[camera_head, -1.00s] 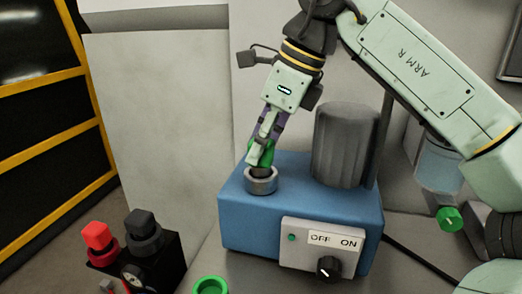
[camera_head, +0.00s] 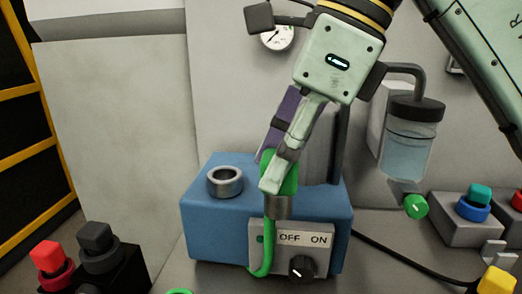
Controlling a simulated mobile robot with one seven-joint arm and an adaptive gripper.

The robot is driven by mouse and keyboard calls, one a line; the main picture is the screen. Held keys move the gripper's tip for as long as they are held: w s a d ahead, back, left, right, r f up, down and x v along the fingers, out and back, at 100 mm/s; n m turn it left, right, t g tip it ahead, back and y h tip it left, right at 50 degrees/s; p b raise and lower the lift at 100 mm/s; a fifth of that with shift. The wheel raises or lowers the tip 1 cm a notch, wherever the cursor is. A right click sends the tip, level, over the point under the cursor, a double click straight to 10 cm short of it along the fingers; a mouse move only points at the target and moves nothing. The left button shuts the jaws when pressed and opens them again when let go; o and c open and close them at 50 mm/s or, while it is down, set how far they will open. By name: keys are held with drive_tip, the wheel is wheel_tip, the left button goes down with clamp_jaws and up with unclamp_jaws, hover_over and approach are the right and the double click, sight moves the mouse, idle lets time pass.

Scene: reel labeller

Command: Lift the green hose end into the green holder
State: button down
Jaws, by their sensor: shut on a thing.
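My gripper (camera_head: 273,178) is shut on the green hose end (camera_head: 290,180), holding it in front of the blue box (camera_head: 200,215). The grip part is green, with a grey metal tip pointing down. A green hose (camera_head: 268,262) hangs below it, curving past the switch panel. The grey metal ring socket (camera_head: 225,182) on top of the box is empty, to the left of the gripper. A green ring (camera_head: 180,291), which looks like the green holder, shows only its top rim at the bottom edge. The far finger is partly hidden.
The panel with OFF/ON knob (camera_head: 301,268) is on the box front. Red (camera_head: 48,257) and black (camera_head: 97,238) knobs stand at lower left. A clear bowl with green knob (camera_head: 415,206) hangs at right. Buttons (camera_head: 474,203) and a black cable lie at right.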

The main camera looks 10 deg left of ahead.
drive_tip(key=shift+s+d+r, duration=0.1)
drive_tip(key=shift+s+d, duration=0.1)
drive_tip(key=shift+s+r+p, duration=0.1)
drive_tip(key=shift+r+p, duration=0.35)
drive_tip(key=shift+p, duration=0.1)
drive_tip(key=shift+r+p, duration=3.05)
drive_tip(key=shift+p, duration=0.3)
drive_tip(key=shift+f, duration=0.1)
